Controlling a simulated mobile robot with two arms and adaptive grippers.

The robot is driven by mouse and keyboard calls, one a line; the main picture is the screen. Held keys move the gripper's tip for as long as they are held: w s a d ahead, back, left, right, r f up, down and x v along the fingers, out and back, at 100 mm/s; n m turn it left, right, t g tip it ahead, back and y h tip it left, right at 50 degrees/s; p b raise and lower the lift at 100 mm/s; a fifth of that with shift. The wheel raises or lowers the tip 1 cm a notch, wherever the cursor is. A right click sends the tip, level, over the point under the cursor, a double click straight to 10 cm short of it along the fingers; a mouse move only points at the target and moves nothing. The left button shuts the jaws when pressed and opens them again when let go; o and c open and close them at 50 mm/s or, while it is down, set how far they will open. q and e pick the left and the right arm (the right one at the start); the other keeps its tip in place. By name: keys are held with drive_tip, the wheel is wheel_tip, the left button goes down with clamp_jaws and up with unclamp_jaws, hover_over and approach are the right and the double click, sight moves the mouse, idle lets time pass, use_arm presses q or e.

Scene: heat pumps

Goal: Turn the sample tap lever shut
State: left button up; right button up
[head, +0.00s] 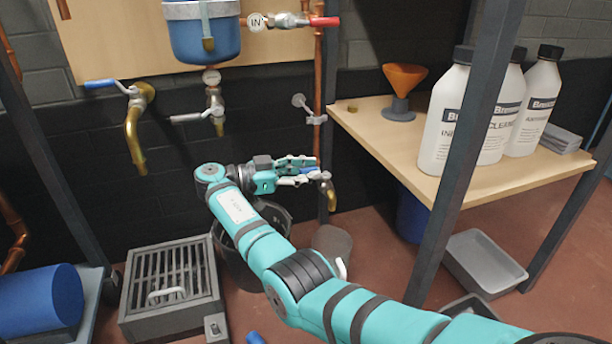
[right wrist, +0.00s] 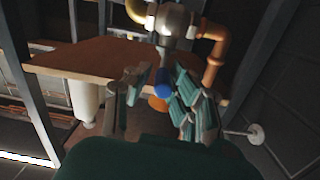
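A small tap with a brass spout (head: 329,192) sits low on the copper pipe, at the tip of my right gripper (head: 300,171). I take it for the sample tap. Its blue lever (head: 308,170) points at the gripper and lies between the fingers. In the right wrist view the blue lever end (right wrist: 163,88) shows between the two spread fingers of my right gripper (right wrist: 155,95), with the metal tap body (right wrist: 174,22) beyond. The right finger is close to the lever; I cannot tell if it touches. My left gripper is out of view.
Another blue-levered tap (head: 100,84) with a brass spout is on the wall at left. A blue vessel (head: 205,38) hangs above. A dark bucket (head: 238,262) stands below my right arm. A wooden shelf (head: 440,170) with white bottles and a dark post (head: 470,140) stand to the right.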

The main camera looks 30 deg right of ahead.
sight(307, 169)
drive_tip(key=shift+m+h, duration=0.3)
drive_tip(key=shift+m, duration=0.3)
wheel_tip(307, 169, up, 10)
drive_tip(key=shift+r, duration=0.25)
drive_tip(key=shift+d+f, duration=0.1)
drive_tip(key=shift+f, duration=0.2)
drive_tip(key=shift+f, duration=0.1)
